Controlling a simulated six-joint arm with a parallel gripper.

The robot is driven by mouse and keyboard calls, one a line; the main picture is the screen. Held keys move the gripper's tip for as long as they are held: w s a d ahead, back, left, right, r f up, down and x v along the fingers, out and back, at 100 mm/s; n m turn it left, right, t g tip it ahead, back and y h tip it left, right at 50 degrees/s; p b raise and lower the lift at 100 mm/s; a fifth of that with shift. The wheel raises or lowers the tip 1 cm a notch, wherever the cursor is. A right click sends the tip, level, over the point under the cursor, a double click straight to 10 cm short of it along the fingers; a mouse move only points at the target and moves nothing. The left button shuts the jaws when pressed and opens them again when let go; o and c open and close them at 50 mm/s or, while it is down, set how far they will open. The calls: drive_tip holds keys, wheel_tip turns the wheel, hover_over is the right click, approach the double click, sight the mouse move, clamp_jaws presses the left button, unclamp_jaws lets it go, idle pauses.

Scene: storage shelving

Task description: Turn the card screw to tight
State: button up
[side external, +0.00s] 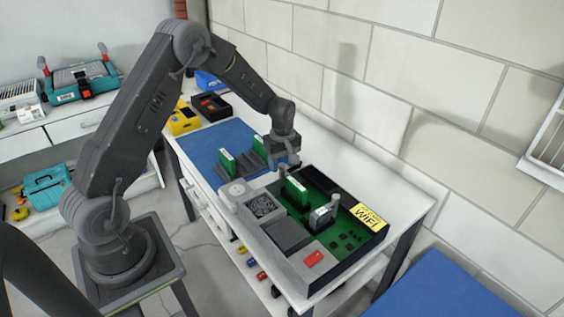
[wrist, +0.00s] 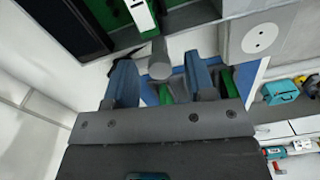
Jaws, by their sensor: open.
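The open case (side external: 330,208) lies on the white bench with a green card (side external: 297,190) standing upright in it. In the wrist view, the card's white top edge (wrist: 142,14) shows at the top. A grey round knob (wrist: 160,62), which looks like the card screw, is just beyond the card's end. My gripper (side external: 285,162) is over the case's far edge; the screw is not clear there. In the wrist view, my open gripper (wrist: 159,66) has one finger on each side of the knob. Contact and exact depth cannot be told.
A second white-edged part (side external: 323,215) stands in the case near a yellow WiFi label (side external: 368,217). Green cards (side external: 228,164) stand in grey holders on a blue mat (side external: 205,143). A block wall (side external: 385,95) runs behind the bench.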

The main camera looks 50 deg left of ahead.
clamp_jaws()
idle(0.4)
drive_tip(key=m, duration=0.4)
drive_tip(key=shift+m, duration=0.4)
drive_tip(key=m, duration=0.4)
drive_tip(key=shift+m, duration=0.3)
drive_tip(key=m, duration=0.4)
drive_tip(key=shift+m, duration=2.2)
